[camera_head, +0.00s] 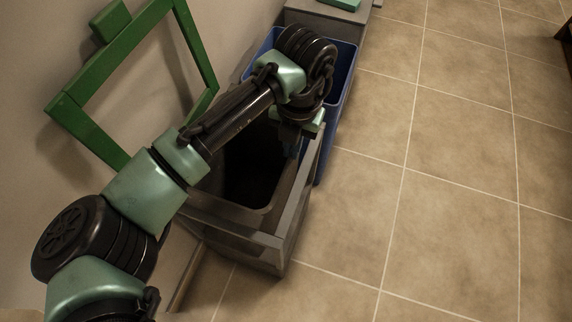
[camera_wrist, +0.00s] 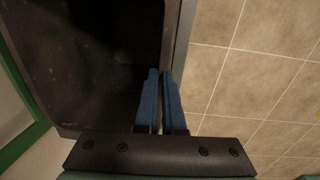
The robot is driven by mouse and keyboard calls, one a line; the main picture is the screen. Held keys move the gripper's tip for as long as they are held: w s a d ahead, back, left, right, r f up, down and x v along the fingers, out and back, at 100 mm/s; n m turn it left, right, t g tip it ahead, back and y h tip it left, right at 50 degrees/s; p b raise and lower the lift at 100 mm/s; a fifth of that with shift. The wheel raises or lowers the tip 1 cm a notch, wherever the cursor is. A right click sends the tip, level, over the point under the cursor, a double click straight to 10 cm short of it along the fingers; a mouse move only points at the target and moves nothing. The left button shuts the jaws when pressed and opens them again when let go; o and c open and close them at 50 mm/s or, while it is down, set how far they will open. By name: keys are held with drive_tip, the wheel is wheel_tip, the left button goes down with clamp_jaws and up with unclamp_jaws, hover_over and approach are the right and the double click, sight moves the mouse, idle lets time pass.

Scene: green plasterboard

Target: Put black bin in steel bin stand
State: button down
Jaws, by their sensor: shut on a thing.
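The black bin (camera_head: 250,178) is within the outline of the grey steel bin stand (camera_head: 258,252) in the head view, its dark opening facing up. Whether it rests fully down in the stand is not clear. My gripper (camera_head: 296,138) is at the bin's right side, partly hidden by my wrist. In the wrist view the blue fingers (camera_wrist: 160,78) are close together on the rim of the black bin (camera_wrist: 85,70), with the dark interior to their left. My arm hides the far left part of the bin and stand.
A blue bin (camera_head: 346,72) stands directly behind the steel stand. A grey box-like unit (camera_head: 335,14) is further back. A green frame (camera_head: 75,118) is by the wall at left. The tiled floor (camera_head: 450,180) on the right is clear.

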sight(291, 162)
wheel_tip(291, 162, down, 5)
drive_tip(key=shift+r+b, duration=0.1)
drive_tip(key=shift+b, duration=0.6)
drive_tip(key=c, duration=1)
unclamp_jaws()
drive_tip(key=r+p, duration=0.1)
drive_tip(key=r, duration=0.3)
drive_tip(key=r+p, duration=0.1)
drive_tip(key=r, duration=0.3)
drive_tip(key=r+p, duration=0.2)
drive_tip(key=r, duration=0.2)
drive_tip(key=shift+s+d, duration=0.1)
drive_tip(key=shift+d, duration=0.25)
